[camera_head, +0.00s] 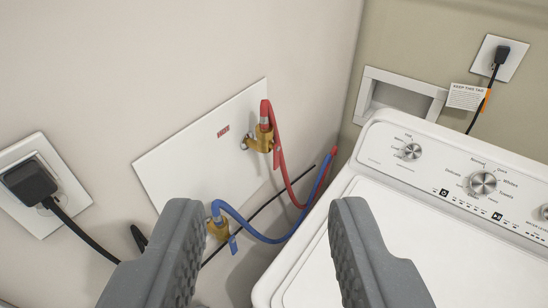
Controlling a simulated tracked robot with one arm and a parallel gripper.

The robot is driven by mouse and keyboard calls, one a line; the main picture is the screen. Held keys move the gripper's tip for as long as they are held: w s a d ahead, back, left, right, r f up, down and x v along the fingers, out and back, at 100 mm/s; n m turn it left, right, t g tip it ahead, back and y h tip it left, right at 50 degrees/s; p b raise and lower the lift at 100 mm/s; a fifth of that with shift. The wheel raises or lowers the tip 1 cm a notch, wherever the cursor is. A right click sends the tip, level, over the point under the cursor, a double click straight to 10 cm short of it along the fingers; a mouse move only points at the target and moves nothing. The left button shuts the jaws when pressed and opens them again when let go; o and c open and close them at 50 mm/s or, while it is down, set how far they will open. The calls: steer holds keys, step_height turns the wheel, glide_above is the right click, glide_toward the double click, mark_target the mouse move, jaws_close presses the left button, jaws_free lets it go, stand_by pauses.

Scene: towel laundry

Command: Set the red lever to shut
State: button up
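The red lever (276,155) is on the brass valve (258,141) at the upper right of a white wall plate (190,160). A red hose (285,175) runs from this valve; the lever is small and partly merges with it, so I cannot tell its exact setting. A second brass valve (218,230) with a blue hose (250,231) and a blue lever (233,244) sits lower down, partly behind my left finger. My gripper (262,235) is open and empty, its two grey fingers wide apart in the foreground, below and apart from the red lever.
A white washing machine (430,240) with control knobs stands at the right, close to the hoses. A black plug (30,182) is in the left wall outlet. Another outlet (499,58) and a recessed wall box (400,95) are at the back right.

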steer(key=w+d+f+n+g+y, duration=0.2)
steer(key=w+f+y, duration=0.2)
steer(key=w, duration=0.9)
steer(key=w+d+f+n+g+y, duration=0.1)
steer(key=w+d+f+g+y, duration=0.2)
steer(key=w, duration=1.1)
steer(key=w+d+f+n+y+p, duration=0.1)
steer(key=w+d+f+n+y, duration=0.25)
steer(key=f, duration=0.65)
steer(key=n+g+p, duration=0.1)
steer(key=n+g, duration=0.1)
steer(key=n, duration=0.2)
glide_toward(277, 160)
steer(key=x, duration=1)
steer(key=shift+w+a+f, duration=0.1)
steer(key=shift+a+f, duration=0.05)
steer(key=shift+f, duration=0.05)
